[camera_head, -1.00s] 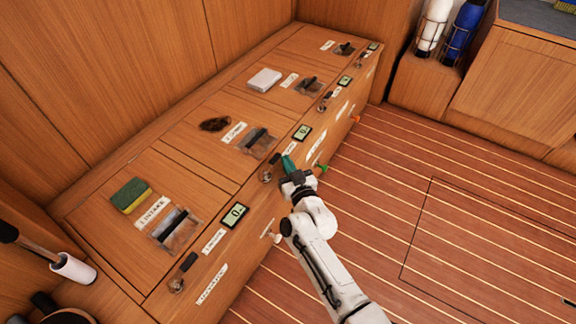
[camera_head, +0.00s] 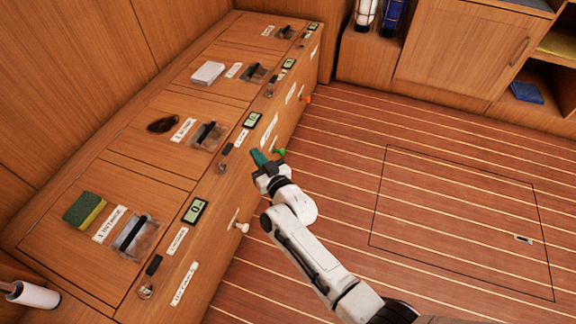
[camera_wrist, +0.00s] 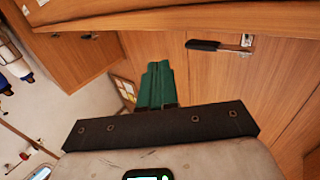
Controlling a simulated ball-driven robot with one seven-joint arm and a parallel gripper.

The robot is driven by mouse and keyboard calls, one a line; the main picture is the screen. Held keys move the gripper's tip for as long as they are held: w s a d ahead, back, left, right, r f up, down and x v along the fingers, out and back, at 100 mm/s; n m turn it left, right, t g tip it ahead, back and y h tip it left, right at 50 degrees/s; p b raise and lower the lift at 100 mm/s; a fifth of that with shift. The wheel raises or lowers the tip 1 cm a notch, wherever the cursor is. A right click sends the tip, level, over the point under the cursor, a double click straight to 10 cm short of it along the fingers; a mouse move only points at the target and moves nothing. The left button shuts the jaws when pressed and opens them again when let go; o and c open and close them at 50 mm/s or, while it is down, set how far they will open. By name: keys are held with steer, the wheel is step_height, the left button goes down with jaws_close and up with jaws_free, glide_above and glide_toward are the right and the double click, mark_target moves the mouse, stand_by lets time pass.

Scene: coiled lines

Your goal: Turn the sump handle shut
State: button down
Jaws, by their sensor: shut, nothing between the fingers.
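The bench has several small black-gripped lever handles along its front top edge, each beside a gauge and a white label. I cannot read which label says sump. The nearest handle (camera_head: 153,265) is at lower left, the second handle (camera_head: 226,152) is left of my gripper, and the third handle (camera_head: 269,92) is farther back. My gripper (camera_head: 260,158) is shut and empty, its green fingertips beside the bench front, apart from the second handle. In the wrist view my shut fingers (camera_wrist: 158,85) point toward the wood, with a black handle (camera_wrist: 204,45) on a metal bracket up right.
White, green and orange knobs (camera_head: 240,227) (camera_head: 279,153) (camera_head: 307,100) stick out of the bench front. A sponge (camera_head: 85,210), dark coil (camera_head: 163,123) and white block (camera_head: 208,73) lie on top. The striped floor (camera_head: 340,180) to the right is clear.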

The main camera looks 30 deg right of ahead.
steer(key=s+d+b, duration=0.3)
steer(key=s+d, duration=0.2)
steer(key=s, duration=0.1)
steer(key=shift+s, duration=0.4)
steer(key=shift+f, duration=0.15)
steer(key=s+d+f+g, duration=0.1)
steer(key=s+f+g, duration=0.2)
steer(key=s+g, duration=0.3)
steer(key=s+d+f+g, duration=0.1)
steer(key=s+f+g, duration=0.2)
steer(key=s, duration=0.5)
steer(key=s+a+r+g, duration=0.2)
steer(key=s+g, duration=0.6)
steer(key=s, duration=1.2)
step_height(320, 180, up, 36)
steer(key=p, duration=3.6)
steer(key=shift+a+r, duration=0.15)
